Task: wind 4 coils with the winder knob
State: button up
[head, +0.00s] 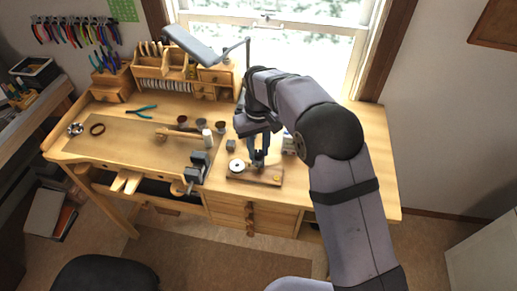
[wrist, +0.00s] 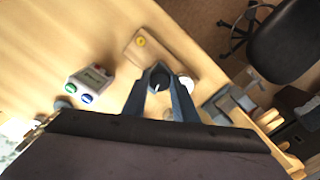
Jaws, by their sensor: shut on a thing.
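The winder is a small wooden board (head: 240,178) on the right part of the workbench. A white round disc (head: 236,166) sits at its left end and a yellow button (head: 277,178) at its right end. My gripper (head: 258,161) reaches down over the board between these two. In the wrist view, its two blue-grey fingers (wrist: 159,82) are closed around the dark winder knob (wrist: 158,74). The white disc (wrist: 187,84) lies just right of the fingers, and the yellow button (wrist: 141,41) is beyond them. Wire coils cannot be made out.
A white box with green and blue buttons (wrist: 92,80) stands beside the board. A dark vise (head: 197,170) is on the bench's front edge, left of the winder. Small cups (head: 221,127) and a wooden organiser (head: 165,65) stand further back. The bench's right end is clear.

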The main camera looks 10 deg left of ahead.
aim_at(259, 153)
jog(key=shift+w+r+m, duration=0.1)
jog(key=shift+m, duration=0.2)
jog(key=o, duration=1)
jog(key=shift+o, duration=0.2)
jog(key=shift+r+b, duration=1.4)
jog(key=shift+r, duration=2.25)
